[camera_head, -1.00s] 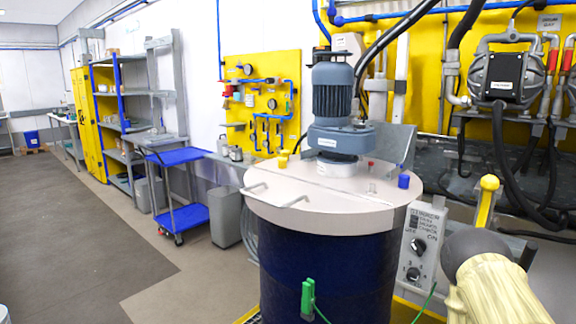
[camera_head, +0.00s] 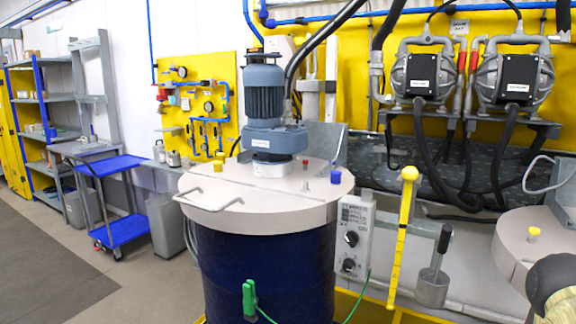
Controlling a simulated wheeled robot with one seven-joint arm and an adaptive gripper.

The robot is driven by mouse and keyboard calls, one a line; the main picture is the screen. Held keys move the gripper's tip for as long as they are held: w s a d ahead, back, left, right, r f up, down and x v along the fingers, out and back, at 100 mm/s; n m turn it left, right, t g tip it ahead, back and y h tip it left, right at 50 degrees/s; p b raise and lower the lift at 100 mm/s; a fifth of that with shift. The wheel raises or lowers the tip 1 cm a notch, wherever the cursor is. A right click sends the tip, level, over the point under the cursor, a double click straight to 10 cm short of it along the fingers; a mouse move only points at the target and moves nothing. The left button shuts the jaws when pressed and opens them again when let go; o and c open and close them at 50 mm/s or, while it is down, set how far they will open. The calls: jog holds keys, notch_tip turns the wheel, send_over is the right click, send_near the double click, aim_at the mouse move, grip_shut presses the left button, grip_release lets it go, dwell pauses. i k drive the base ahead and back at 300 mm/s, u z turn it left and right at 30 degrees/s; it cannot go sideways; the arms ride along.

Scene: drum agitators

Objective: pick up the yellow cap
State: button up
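A small yellow cap (camera_head: 534,233) sits on the pale lid of the right drum (camera_head: 512,245), at the right of the view. Another small yellow piece (camera_head: 218,165), seemingly one or two caps, stands on the lid of the dark blue drum (camera_head: 262,265), at the left of the motor. A blue cap (camera_head: 336,175) and a small red one (camera_head: 305,163) are on the same lid. Part of my arm shows at the bottom right corner, in front of the right drum. My gripper's fingers are not in view.
A grey-blue agitator motor (camera_head: 265,100) stands on the left drum's lid. A control box (camera_head: 355,235), a yellow upright post (camera_head: 404,235) and a grey pot with a handle (camera_head: 433,285) lie between the drums. Pumps with black hoses (camera_head: 512,80) hang behind.

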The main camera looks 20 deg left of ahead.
aim_at(218, 167)
jog(key=z, duration=1.4)
jog(key=k, duration=1.4)
jog(key=u, duration=2.25)
jog(key=i, duration=0.5)
jog(key=u, duration=0.05)
